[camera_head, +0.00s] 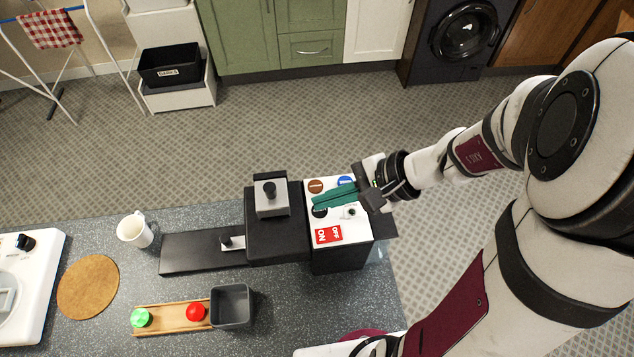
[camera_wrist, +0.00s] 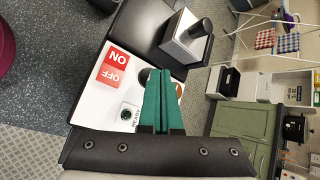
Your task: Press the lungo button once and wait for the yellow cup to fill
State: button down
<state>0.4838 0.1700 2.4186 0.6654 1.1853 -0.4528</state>
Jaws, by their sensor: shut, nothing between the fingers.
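The coffee machine (camera_head: 268,228) stands on the counter, with a white button panel (camera_head: 311,222) at its right end. The panel has a brown button (camera_head: 315,186), a blue button (camera_head: 345,181) and a black button (camera_head: 320,211); I cannot read which is lungo. A small round indicator marked READY (camera_wrist: 127,112) shows in the wrist view. My gripper (camera_head: 316,200) is shut and empty, its green fingers over the panel between the brown and black buttons. I cannot tell whether they touch. A white cup (camera_head: 133,231) stands left of the machine. No yellow cup is visible.
A red ON/OFF label (camera_head: 328,234) lies on the panel's near part. A wooden strip (camera_head: 168,317) with green and red knobs and a dark grey bin (camera_head: 232,306) are in front. A round cork mat (camera_head: 88,287) and a white appliance (camera_head: 40,270) are at left.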

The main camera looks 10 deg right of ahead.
aim_at(326, 209)
jog(key=shift+r, duration=0.45)
jog(key=shift+r, duration=2.5)
jog(key=s, duration=0.1)
jog(key=s+a+n+g, duration=0.1)
jog(key=s, duration=0.1)
jog(key=s+a+n+h, duration=0.1)
jog(key=shift+s+a+g, duration=0.2)
jog(key=shift+s+g, duration=0.1)
jog(key=s+d+f+n+g+h, duration=0.1)
jog(key=s+n+h, duration=0.4)
jog(key=s, duration=0.5)
jog(key=shift+d+h, duration=0.5)
jog(key=shift+d, duration=0.25)
